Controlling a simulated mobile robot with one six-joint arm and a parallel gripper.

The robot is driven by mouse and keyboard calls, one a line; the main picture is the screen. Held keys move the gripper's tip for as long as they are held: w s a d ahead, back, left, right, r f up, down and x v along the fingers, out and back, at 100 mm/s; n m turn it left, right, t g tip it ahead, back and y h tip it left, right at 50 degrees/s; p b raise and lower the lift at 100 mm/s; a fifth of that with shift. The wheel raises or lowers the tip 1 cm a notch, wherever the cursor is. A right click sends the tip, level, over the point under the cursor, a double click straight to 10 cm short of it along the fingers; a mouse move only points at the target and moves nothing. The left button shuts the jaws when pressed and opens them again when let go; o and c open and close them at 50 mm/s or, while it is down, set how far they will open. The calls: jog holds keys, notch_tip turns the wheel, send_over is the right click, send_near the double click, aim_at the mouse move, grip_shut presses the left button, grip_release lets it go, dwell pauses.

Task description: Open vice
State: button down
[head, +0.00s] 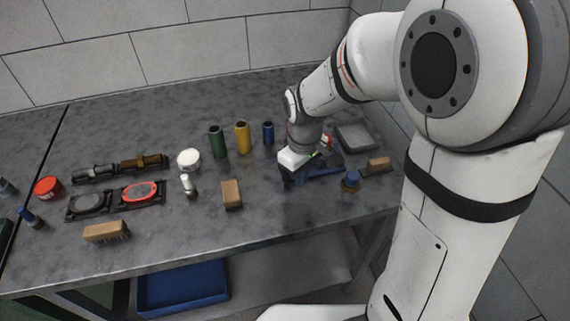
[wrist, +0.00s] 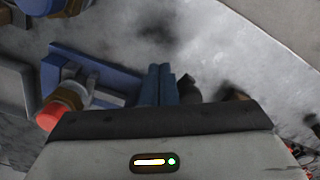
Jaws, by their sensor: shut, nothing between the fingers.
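The blue vice (head: 325,169) stands on the grey bench at the right, partly hidden behind my gripper in the head view. In the wrist view, its blue body (wrist: 82,60) lies at the upper left. My gripper (head: 287,182) points down beside the vice's left end, low over the bench. In the wrist view, my gripper's two narrow fingers (wrist: 158,86) are together with nothing between them. I cannot tell whether they touch the vice.
A grey tray (head: 356,137) is behind the vice. A wooden block (head: 231,194) lies left of my gripper.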

aim_at(283, 178)
jog(key=shift+s+a, duration=0.25)
jog(key=shift+a, duration=0.8)
jog(key=shift+s+a, duration=0.2)
jog(key=shift+a, duration=0.85)
jog(key=shift+w+a, duration=0.3)
jog(key=shift+a, duration=0.8)
jog(key=shift+w+a, duration=0.25)
jog(key=shift+a, duration=0.5)
